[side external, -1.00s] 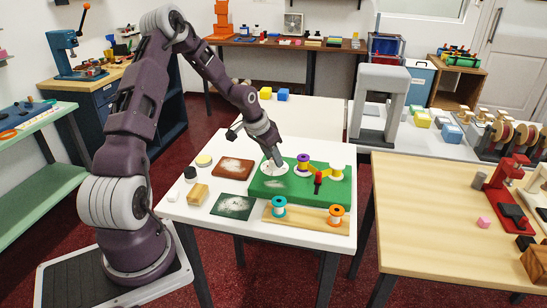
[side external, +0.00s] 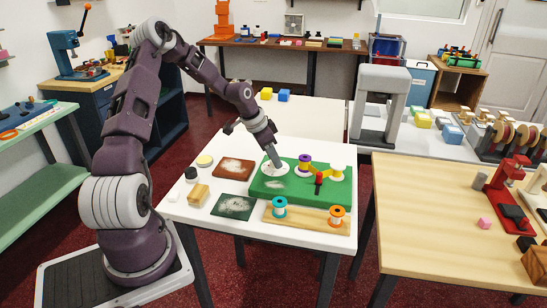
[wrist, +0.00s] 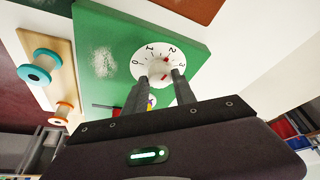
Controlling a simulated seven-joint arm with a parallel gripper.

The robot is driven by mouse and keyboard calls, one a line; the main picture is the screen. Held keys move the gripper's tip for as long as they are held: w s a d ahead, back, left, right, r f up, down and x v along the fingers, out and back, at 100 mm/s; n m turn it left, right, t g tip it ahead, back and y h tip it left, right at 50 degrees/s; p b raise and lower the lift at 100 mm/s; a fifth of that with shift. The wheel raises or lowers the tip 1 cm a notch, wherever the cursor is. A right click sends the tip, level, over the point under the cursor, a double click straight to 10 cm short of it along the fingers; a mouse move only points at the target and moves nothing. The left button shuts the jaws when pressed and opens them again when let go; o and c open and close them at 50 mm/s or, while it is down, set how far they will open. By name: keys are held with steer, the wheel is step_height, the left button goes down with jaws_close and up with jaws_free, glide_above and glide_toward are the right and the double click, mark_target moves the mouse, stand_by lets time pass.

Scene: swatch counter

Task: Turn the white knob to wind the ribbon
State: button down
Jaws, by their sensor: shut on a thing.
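The white knob (wrist: 161,74) sits in the middle of a white round dial (wrist: 147,58) with printed numbers and a red mark, on a green board (wrist: 113,28). My gripper (side external: 276,164) reaches down to the dial in the side view. In the wrist view, my gripper's fingers (wrist: 161,77) are shut on the knob, one on each side, hiding part of it. A purple spool (side external: 304,160) stands right of the dial on the board. Yellow ribbon (side external: 323,173) runs between it and a yellow-and-white spool (side external: 337,174).
A red-topped black post (side external: 319,180) stands on the board near the ribbon. A wooden strip (side external: 306,221) in front carries a teal spool (side external: 279,207) and an orange spool (side external: 336,216). Brown (side external: 234,168) and dark green (side external: 233,206) plates lie left of the board.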

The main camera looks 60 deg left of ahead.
steer(key=shift+f, duration=0.1)
steer(key=c, duration=1)
jaws_free()
steer(key=shift+c, duration=0.2)
steer(key=v, duration=0.7)
